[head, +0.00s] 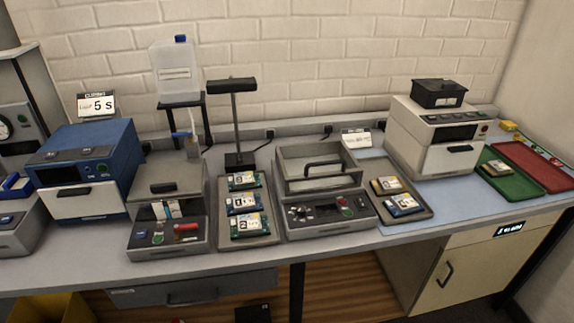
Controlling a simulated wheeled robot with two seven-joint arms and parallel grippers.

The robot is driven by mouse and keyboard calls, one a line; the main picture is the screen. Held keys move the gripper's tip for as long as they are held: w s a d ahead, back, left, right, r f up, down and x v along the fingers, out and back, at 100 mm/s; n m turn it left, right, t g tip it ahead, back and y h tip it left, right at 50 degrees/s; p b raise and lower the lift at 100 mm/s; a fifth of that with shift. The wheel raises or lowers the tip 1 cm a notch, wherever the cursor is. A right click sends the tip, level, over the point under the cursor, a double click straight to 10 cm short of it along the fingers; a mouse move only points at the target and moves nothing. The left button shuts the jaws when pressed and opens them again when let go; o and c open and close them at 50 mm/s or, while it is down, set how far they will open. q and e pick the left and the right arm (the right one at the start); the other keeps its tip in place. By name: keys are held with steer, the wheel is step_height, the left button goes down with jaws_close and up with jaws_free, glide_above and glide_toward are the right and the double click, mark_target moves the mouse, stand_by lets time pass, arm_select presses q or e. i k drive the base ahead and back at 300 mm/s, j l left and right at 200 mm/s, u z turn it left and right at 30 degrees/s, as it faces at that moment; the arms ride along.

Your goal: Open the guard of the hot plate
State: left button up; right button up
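A grey bench unit in the middle, which looks like the hot plate (328,219), has a front control panel with knobs and a green button. A box-like grey guard (293,171) with a black bar handle (323,167) stands over its rear part. The guard seems to be down over the unit, but I cannot tell for certain. What lies beneath it is not clear. Neither of my grippers is in view.
A tray with several boards (262,238) is left of the hot plate, near a black lamp (235,110). Another tray (422,211) is right of it. A grey unit (168,247), blue oven (108,150) and white oven (420,144) also stand on the bench.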

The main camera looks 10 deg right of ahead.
mark_target(336, 146)
steer(key=k+l, duration=0.1)
steer(key=l, duration=0.85)
steer(key=k+l, duration=0.15)
steer(key=l, duration=0.3)
